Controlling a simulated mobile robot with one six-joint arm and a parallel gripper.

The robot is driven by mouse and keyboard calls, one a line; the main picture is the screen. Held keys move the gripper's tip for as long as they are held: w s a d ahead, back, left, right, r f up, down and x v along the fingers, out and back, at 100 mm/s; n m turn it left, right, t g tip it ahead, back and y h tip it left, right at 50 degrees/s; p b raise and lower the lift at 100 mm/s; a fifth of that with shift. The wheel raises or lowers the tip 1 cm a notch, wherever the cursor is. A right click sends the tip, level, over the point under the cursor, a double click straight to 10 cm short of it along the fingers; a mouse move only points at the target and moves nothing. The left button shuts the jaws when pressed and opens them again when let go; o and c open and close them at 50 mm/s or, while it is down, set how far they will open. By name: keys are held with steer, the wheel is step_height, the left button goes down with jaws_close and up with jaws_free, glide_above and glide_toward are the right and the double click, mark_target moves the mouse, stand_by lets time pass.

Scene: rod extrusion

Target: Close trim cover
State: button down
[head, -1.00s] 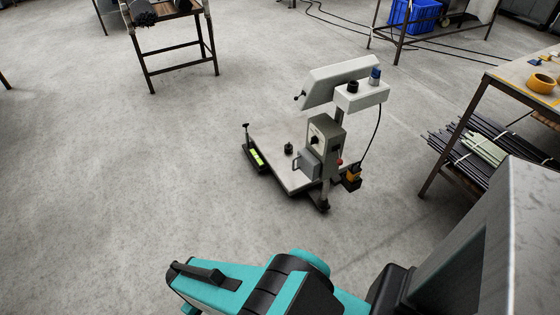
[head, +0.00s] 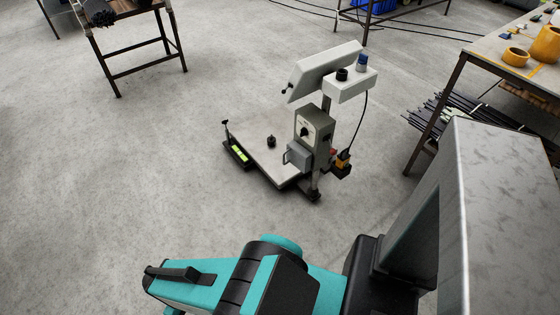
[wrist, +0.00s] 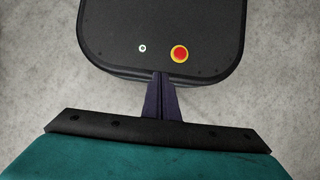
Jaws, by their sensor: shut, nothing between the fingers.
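A small grey machine on a low flat base stands on the floor in the middle of the head view. Its long light-grey panel (head: 326,70), which looks like the trim cover, is tilted, with its right end higher and a small dark knob at its lower left end. I cannot tell its hinge from here. A white control box (head: 352,84) with a black and a blue knob sits beside it. My gripper (wrist: 161,80) is shut and empty in the wrist view, far from the machine. The head view shows my teal arm but not the fingertips.
A workbench (head: 500,50) with yellow rolls on top and dark rods below stands at the right. A dark metal table (head: 140,55) stands at the back left. A cable hangs behind the machine. The floor (head: 110,170) to its left and front is clear.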

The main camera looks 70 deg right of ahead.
steer(key=w+d+r+m+t+h+b, duration=0.15)
steer(key=w+d+m+b, duration=0.55)
steer(key=d, duration=0.7)
steer(key=w+d+r+m+t+h+b, duration=0.15)
steer(key=w+d+m+b, duration=0.5)
steer(key=d, duration=0.65)
steer(key=s+d+r+m+h+b, duration=0.1)
steer(key=s+d+r+m+b, duration=0.2)
steer(key=d+m, duration=0.5)
steer(key=s+d+r+m+h+b, duration=0.1)
steer(key=d+r+m+b, duration=0.3)
steer(key=d, duration=0.7)
steer(key=s+d+r+m+g+h+b, duration=0.1)
steer(key=s+d+r+m+b, duration=0.2)
steer(key=s+d+r+m, duration=0.4)
steer(key=s+d+r, duration=0.1)
steer(key=s+d, duration=0.2)
steer(key=d, duration=0.1)
steer(key=shift+s+d+r+m, duration=0.15)
steer(key=shift+d+r+m, duration=0.15)
steer(key=shift+r+m, duration=0.05)
steer(key=shift+f, duration=0.1)
